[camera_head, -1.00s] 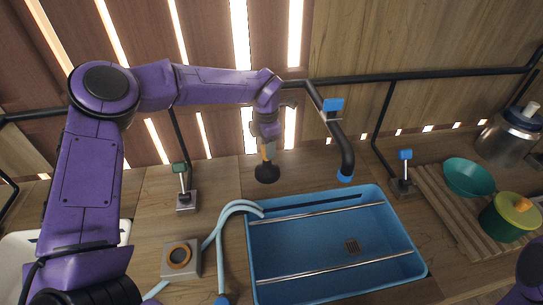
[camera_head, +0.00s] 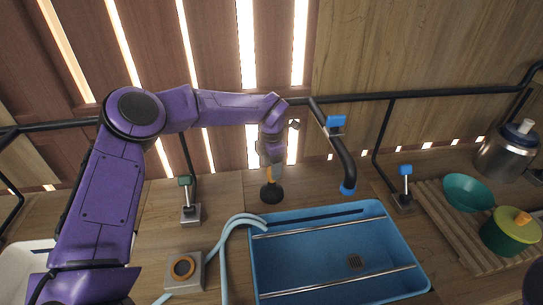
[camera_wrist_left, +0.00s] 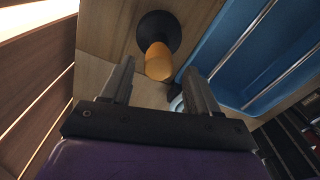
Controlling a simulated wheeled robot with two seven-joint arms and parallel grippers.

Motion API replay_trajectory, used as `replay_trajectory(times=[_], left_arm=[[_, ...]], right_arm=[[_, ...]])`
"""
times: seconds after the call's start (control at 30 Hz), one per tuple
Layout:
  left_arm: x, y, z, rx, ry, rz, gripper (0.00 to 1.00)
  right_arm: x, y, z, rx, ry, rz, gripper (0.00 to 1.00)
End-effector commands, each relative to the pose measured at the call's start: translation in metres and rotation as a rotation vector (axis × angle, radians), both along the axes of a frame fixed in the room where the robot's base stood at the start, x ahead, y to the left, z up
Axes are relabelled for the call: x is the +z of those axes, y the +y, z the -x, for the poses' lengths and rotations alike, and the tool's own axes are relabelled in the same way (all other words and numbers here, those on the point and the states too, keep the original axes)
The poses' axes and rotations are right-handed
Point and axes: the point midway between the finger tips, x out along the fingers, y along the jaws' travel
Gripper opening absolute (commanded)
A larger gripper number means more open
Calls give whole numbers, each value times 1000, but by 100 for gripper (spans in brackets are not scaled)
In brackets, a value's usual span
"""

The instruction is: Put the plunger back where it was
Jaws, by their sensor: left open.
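The plunger has a black cup (camera_head: 271,193) and an orange handle (camera_head: 269,173). It stands upright on the wooden counter behind the blue sink, near its left back corner. My left gripper (camera_head: 270,158) is just above the handle. In the left wrist view the open fingers (camera_wrist_left: 159,69) lie on either side of the orange handle tip (camera_wrist_left: 158,62), with the black cup (camera_wrist_left: 157,30) beyond. The fingers appear clear of the handle. My right gripper is out of view.
The blue sink (camera_head: 290,240) has two rods across it. A black tap pipe (camera_head: 340,165) with a blue end is right of the plunger. A pale hose (camera_head: 225,245) hangs over the sink's left rim. A green-topped lever (camera_head: 187,198) stands left; bowls and a metal canister are right.

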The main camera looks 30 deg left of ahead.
Motion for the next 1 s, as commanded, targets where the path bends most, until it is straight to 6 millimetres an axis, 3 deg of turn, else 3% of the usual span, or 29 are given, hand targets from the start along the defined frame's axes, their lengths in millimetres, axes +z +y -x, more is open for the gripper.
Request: replay_trajectory(times=[0.2, 0.4, 1.0], left_arm=[[55, 0, -1, 1, -6, 1, 60], [88, 0, -1, 2, -2, 0, 60], [94, 0, 0, 0, 0, 0, 60]], right_arm=[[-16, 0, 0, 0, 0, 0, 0], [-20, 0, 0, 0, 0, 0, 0], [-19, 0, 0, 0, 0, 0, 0]])
